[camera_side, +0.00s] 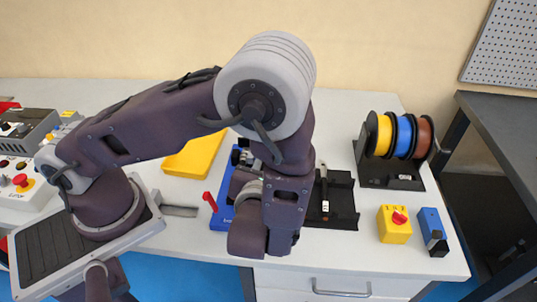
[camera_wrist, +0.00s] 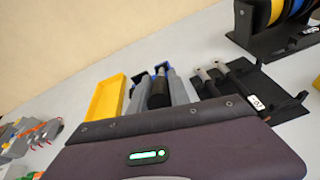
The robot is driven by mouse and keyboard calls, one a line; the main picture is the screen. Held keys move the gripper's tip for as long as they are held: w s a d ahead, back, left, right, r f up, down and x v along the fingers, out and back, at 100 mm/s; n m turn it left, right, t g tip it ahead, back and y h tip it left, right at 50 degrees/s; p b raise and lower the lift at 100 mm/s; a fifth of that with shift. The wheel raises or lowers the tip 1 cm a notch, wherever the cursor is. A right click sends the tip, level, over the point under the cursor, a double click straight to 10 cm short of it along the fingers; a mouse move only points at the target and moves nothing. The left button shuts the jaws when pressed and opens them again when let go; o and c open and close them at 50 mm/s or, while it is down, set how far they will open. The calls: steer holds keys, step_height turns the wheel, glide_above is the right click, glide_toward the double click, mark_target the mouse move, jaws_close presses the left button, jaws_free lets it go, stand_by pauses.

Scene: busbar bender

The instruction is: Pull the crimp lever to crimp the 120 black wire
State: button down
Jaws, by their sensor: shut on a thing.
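In the wrist view, my gripper (camera_wrist: 158,98) shows as two grey fingers beyond my dark wrist. They are shut on a black cylindrical grip, which looks like the crimp lever (camera_wrist: 159,88). Blue parts of the crimping tool (camera_wrist: 164,67) show just past the fingertips. In the side view, my arm hides the fingers and most of the blue tool (camera_side: 219,217). A red-tipped lever (camera_side: 210,201) stands at the tool's left. I cannot make out the 120 black wire.
A yellow tray (camera_side: 195,155) lies behind the tool. A black holder (camera_side: 343,205) with tagged items is to its right. A spool rack (camera_side: 390,175), a yellow switch box (camera_side: 394,225) and a blue box (camera_side: 432,232) stand farther right.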

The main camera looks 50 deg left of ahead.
steer(key=shift+s+f, duration=0.1)
steer(key=shift+f, duration=0.25)
steer(key=c, duration=1.2)
jaws_free()
steer(key=shift+c, duration=0.2)
steer(key=shift+r, duration=0.1)
steer(key=shift+d, duration=0.15)
steer(key=v, duration=0.7)
